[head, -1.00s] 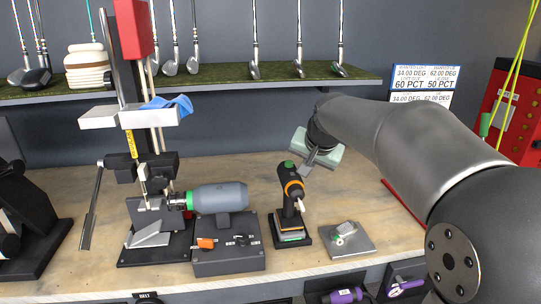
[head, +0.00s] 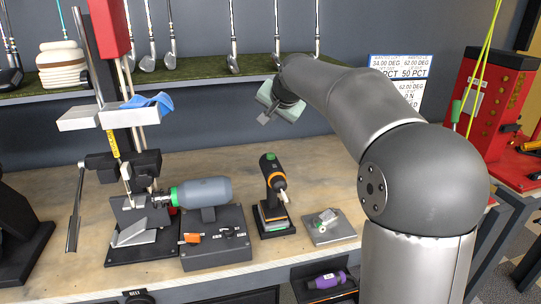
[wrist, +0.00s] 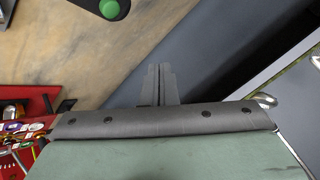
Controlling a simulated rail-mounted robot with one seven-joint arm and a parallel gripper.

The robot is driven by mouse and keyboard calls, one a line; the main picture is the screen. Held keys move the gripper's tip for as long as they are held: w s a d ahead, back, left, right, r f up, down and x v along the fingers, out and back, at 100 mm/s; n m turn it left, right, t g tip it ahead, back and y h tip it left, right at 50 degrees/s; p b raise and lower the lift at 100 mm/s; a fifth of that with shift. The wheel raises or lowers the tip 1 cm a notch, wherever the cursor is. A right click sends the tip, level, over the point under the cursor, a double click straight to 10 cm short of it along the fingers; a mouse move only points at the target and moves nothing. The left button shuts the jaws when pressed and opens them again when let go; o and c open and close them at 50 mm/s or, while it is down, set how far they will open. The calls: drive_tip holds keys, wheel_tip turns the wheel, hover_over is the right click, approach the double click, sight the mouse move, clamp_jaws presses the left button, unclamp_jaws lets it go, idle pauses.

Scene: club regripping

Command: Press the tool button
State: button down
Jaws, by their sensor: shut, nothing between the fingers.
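The tool (head: 274,184) is a black and orange handheld device standing upright in its holder on the wooden bench. Its green button (head: 270,157) is on top. In the wrist view the green button (wrist: 110,9) shows at the top edge, partly cut off, on the dark tool body. My gripper (head: 264,119) is in the air above and behind the tool, apart from the button. In the wrist view my gripper (wrist: 160,72) has its two fingers together, with nothing between them. Whether the button is pressed in cannot be told.
A grey motor unit (head: 205,192) on a dark box stands left of the tool, beside a tall press (head: 130,215). A small grey plate (head: 328,228) lies to the right. A shelf (head: 190,78) with golf clubs runs behind. A red cabinet (head: 492,110) stands at right.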

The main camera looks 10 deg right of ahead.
sight(272, 157)
wheel_tip(272, 157, down, 8)
drive_tip(key=b, duration=0.6)
drive_tip(key=shift+f, duration=0.2)
idle(1.6)
drive_tip(key=shift+f+b, duration=0.4)
drive_tip(key=shift+b, duration=0.05)
drive_tip(key=shift+f+b, duration=0.45)
drive_tip(key=shift+f, duration=0.15)
idle(0.4)
drive_tip(key=shift+r, duration=0.15)
drive_tip(key=shift+r+p, duration=0.75)
drive_tip(key=shift+r, duration=0.1)
wheel_tip(272, 157, up, 5)
drive_tip(key=p, duration=0.4)
